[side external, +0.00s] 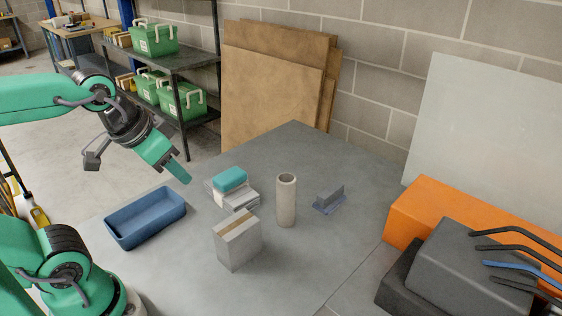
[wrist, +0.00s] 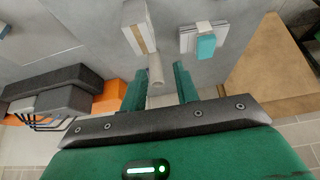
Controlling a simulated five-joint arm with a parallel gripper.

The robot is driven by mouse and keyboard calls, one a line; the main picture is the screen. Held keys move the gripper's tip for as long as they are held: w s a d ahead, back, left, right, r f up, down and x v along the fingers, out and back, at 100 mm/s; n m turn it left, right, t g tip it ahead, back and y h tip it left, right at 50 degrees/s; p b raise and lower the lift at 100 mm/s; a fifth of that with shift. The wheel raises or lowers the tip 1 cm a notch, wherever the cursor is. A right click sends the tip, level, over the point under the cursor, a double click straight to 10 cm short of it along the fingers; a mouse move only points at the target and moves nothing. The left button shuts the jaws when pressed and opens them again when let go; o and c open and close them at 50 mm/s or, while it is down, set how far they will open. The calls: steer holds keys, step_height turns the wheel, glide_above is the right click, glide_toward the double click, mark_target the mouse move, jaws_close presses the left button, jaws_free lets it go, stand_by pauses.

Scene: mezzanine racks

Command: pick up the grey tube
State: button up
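The grey tube (side external: 286,203) stands upright on the grey table in the side view, with its open end up. It also shows in the wrist view (wrist: 155,62), between my two fingers in the picture. My gripper (side external: 184,178) is up in the air to the left of the tube and well apart from it, pointing down and to the right. In the wrist view, my gripper (wrist: 159,68) has its two green fingers spread apart with nothing held between them. The tube's lower part is hard to make out there.
A grey box (side external: 238,241) stands just front-left of the tube. A teal block (side external: 230,179) lies on a grey stack behind-left. A blue bracket (side external: 329,199) is to the right. A blue tray (side external: 146,218) lies left. An orange box (side external: 420,218) and dark cases are farther right.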

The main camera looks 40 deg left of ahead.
steer(key=m+g, duration=0.4)
steer(key=g, duration=0.1)
glide_above(292, 183)
steer(key=f, duration=0.4)
steer(key=s+f, duration=0.1)
steer(key=f, duration=0.1)
steer(key=shift+a+f, duration=0.2)
steer(key=shift+f, duration=0.15)
steer(key=shift+w+d+f, duration=0.2)
steer(key=shift+w+f, duration=0.25)
steer(key=shift+f, duration=0.1)
step_height(292, 183, down, 8)
steer(key=shift+a+r, duration=0.15)
steer(key=shift+r, duration=0.05)
steer(key=shift+s, duration=0.1)
jaws_close()
